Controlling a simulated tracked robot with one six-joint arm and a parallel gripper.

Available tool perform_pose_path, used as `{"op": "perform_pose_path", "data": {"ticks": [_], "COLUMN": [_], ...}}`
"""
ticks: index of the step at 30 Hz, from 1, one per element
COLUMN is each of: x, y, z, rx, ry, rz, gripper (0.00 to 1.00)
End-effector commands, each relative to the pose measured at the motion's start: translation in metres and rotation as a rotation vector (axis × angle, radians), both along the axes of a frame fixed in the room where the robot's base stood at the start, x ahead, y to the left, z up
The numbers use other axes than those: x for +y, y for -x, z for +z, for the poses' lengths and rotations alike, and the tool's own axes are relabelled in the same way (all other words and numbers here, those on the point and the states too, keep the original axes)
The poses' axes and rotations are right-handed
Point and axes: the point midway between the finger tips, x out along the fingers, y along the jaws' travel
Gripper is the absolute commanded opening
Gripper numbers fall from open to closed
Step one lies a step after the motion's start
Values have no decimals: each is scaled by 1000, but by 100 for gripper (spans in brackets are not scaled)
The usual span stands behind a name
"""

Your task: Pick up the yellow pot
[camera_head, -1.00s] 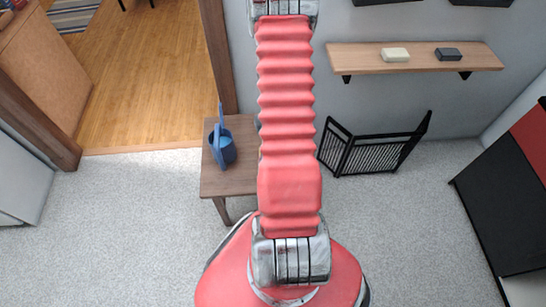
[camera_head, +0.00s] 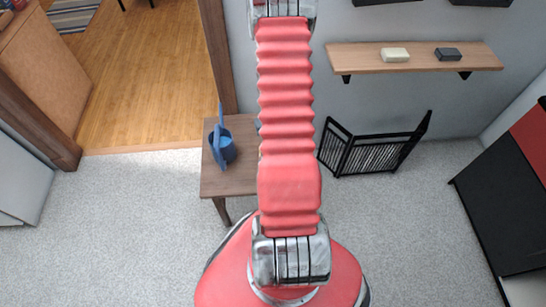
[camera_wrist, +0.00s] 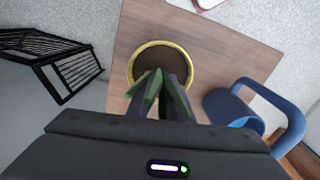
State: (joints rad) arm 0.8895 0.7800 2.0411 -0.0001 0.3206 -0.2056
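The yellow pot shows in the wrist view as a round yellow rim (camera_wrist: 132,62) around a dark brown inside. It stands on a wooden table (camera_wrist: 215,55). My gripper (camera_wrist: 163,73) reaches in from the bottom of the wrist view. Its dark, green-faced fingers overlap the near part of the rim, with the tips close together over the pot's opening. I cannot tell their height above the pot or whether they touch it. No object shows held between them. In the head view my red arm hides the pot and the gripper.
A blue watering can (camera_head: 222,147) stands on the same table (camera_head: 212,183), to the right of the pot in the wrist view (camera_wrist: 241,104). A black folding gate (camera_head: 370,155) stands by the wall. A wall shelf (camera_head: 430,60) holds two small blocks. The grey carpet (camera_head: 110,230) is clear.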

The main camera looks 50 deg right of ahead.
Motion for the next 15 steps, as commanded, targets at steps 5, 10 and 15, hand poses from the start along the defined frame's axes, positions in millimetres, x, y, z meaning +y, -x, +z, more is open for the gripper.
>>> {"op": "perform_pose_path", "data": {"ticks": [5,10,15], "x": [0,0,0], "y": [0,0,0], "z": [0,0,0], "rx": [0,0,0], "ry": [0,0,0], "rz": [0,0,0], "gripper": [6,0,0]}}
